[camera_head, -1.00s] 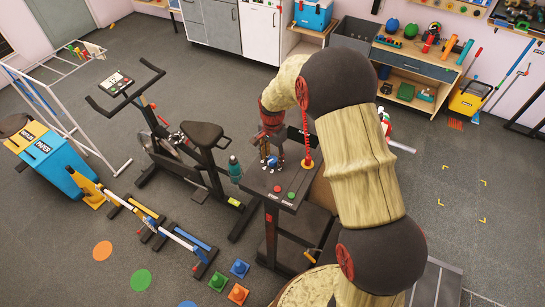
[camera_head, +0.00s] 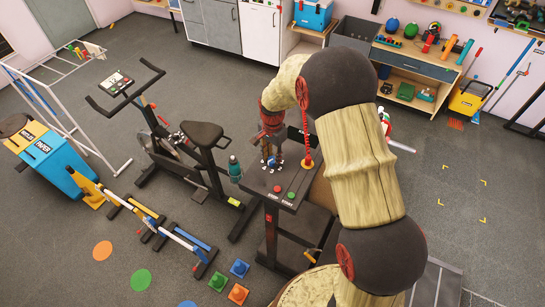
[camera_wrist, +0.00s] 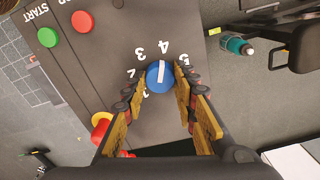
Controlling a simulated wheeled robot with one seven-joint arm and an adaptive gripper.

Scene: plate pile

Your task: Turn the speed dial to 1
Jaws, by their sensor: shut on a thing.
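The speed dial (camera_wrist: 154,81) is a round blue knob with a white pointer line, on a dark console (camera_wrist: 78,68). In the wrist view the line points about at the printed 4. The numbers 2, 3, 4 and 5 curve around the knob's far side, with 2 and 5 partly covered by the fingers. My gripper (camera_wrist: 161,84) is shut on the dial, one finger on each side. In the head view my gripper (camera_head: 271,157) is over the console top, and the dial is mostly hidden between the fingers.
A green button (camera_wrist: 48,37) and a red button (camera_wrist: 82,21) sit on the same console. A red stop knob (camera_wrist: 101,128) stands close beside the left finger. An exercise bike (camera_head: 205,135) stands left of the console in the head view. Open floor lies to the right.

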